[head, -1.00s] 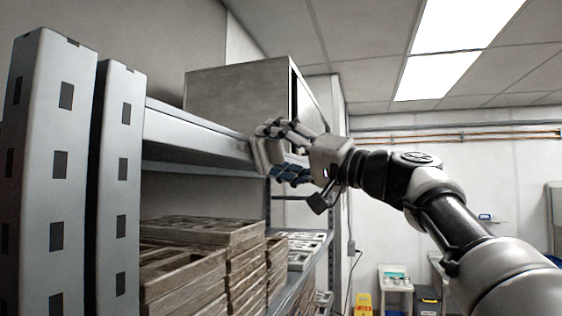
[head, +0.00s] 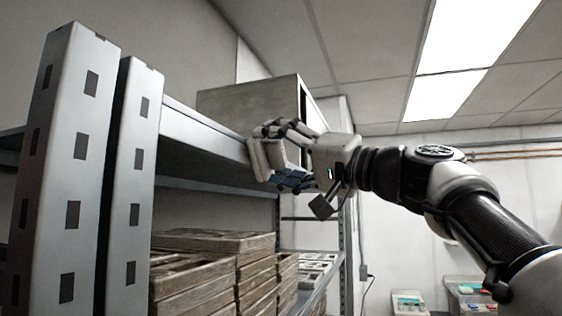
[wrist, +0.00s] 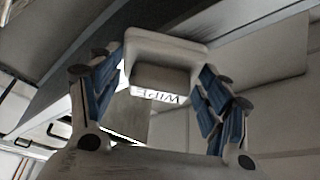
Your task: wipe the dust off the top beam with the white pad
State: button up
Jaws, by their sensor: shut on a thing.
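The top beam (head: 200,134) is a pale grey rail along the front of the shelf's upper level. It runs from the near uprights toward the back. My gripper (head: 277,155) is shut on the white pad (head: 259,162) at the beam's far visible part. In the wrist view, the white pad (wrist: 165,48) sits between the blue-lined fingers of my gripper (wrist: 165,82), and its block reads "WIPE". The pad is against or very close to the beam; I cannot tell if it touches. The gripper hides the beam's far end. I cannot make out dust.
Two slotted uprights (head: 130,190) stand close at the left. A large grey box (head: 250,106) sits on the top level behind my gripper. Stacked wooden moulds (head: 205,275) fill the shelf below. The space right of the shelf is open around my arm.

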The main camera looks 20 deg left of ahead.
jog(key=shift+s+a+b, duration=0.15)
jog(key=shift+s+b, duration=0.65)
jog(key=shift+s, duration=0.85)
jog(key=shift+s+a+b, duration=0.15)
jog(key=shift+s+b, duration=0.6)
jog(key=shift+s, duration=0.9)
jog(key=shift+d, duration=0.15)
jog(key=shift+s+d+b, duration=0.2)
jog(key=shift+d+b, duration=0.2)
jog(key=shift+d, duration=2.4)
jog(key=d, duration=0.3)
jog(key=shift+s, duration=0.15)
jog(key=shift+w+a, duration=0.15)
jog(key=shift+a, duration=1.55)
jog(key=shift+w+a, duration=0.1)
jog(key=shift+a, duration=1.6)
